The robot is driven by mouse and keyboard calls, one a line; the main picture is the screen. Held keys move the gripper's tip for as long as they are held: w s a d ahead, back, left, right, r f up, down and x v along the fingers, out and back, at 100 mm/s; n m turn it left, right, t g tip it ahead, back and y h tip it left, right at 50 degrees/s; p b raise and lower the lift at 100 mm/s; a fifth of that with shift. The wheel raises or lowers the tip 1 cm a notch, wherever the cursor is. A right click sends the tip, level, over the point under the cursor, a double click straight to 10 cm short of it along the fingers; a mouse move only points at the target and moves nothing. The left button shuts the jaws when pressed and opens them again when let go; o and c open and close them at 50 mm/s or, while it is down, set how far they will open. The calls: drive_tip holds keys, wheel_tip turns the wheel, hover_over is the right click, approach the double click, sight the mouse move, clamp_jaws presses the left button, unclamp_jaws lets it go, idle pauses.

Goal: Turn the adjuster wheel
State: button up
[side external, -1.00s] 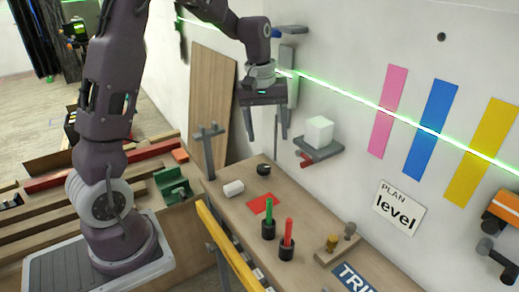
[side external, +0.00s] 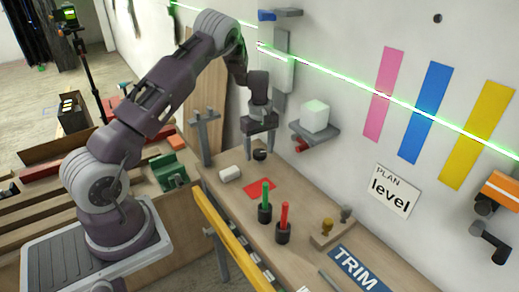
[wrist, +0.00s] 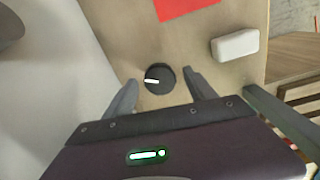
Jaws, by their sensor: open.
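The adjuster wheel (side external: 260,155) is a small round black knob on the wooden bench top, near the wall. In the wrist view the wheel (wrist: 160,79) shows a white mark on its top, pointing left. My gripper (side external: 261,152) points down over the wheel. In the wrist view my gripper (wrist: 160,84) is open, with one finger on each side of the wheel and gaps between. I cannot tell how far the fingertips reach down beside it.
A white block (side external: 230,174) and a red square (side external: 259,188) lie near the wheel. A green marker (side external: 265,196) and a red marker (side external: 284,217) stand in black holders. A wall shelf (side external: 316,132) with a white cube (side external: 315,115) is close on the right.

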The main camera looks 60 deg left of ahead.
drive_tip(key=shift+c, duration=0.3)
drive_tip(key=c, duration=1.3)
drive_tip(key=shift+m, duration=3.3)
drive_tip(key=o, duration=1.4)
drive_tip(key=shift+c, duration=0.2)
